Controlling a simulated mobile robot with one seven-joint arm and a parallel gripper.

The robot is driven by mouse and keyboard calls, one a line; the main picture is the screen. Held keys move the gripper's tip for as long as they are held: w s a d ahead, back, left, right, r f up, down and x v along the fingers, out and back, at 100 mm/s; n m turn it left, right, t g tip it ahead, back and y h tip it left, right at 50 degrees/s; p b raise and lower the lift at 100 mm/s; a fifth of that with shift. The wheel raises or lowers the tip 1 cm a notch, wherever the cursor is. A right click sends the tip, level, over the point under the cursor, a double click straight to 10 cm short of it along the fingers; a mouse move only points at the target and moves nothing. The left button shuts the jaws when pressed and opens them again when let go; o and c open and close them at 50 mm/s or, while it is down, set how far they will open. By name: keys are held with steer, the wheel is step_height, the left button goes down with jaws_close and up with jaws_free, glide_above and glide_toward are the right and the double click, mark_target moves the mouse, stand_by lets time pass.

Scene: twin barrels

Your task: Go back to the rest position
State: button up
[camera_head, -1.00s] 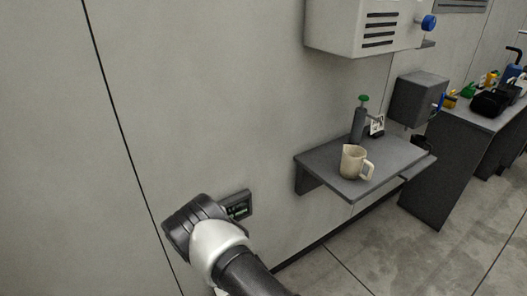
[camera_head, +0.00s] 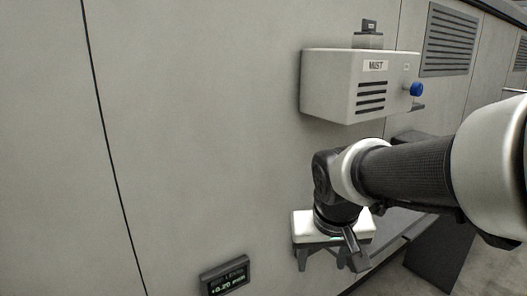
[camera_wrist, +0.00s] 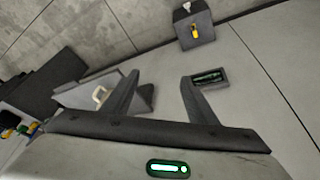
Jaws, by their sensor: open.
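My gripper (camera_head: 323,262) hangs below my wrist in front of the wall in the head view, fingers pointing down. In the wrist view my gripper (camera_wrist: 159,78) has its two fingers wide apart with nothing between them. The beige mug (camera_wrist: 100,95) stands on the grey shelf (camera_wrist: 72,96), left of the fingers and apart from them. In the head view my arm covers most of the shelf and hides the mug.
A white wall box (camera_head: 335,85) with a blue knob (camera_head: 416,90) is above my wrist. A small display (camera_head: 225,277) is on the wall at lower left. The wrist view shows a dark box with a yellow part (camera_wrist: 195,30). The wall at left is bare.

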steer(key=s+d+r+t, duration=0.15)
steer(key=s+r, duration=0.25)
steer(key=s, duration=0.8)
step_height(320, 180, up, 18)
steer(key=p, duration=1.8)
steer(key=shift+w+d+r+y, duration=0.2)
steer(key=shift+d+y, duration=0.1)
steer(key=shift+d, duration=0.15)
steer(key=shift+f, duration=0.1)
steer(key=shift+a, duration=0.1)
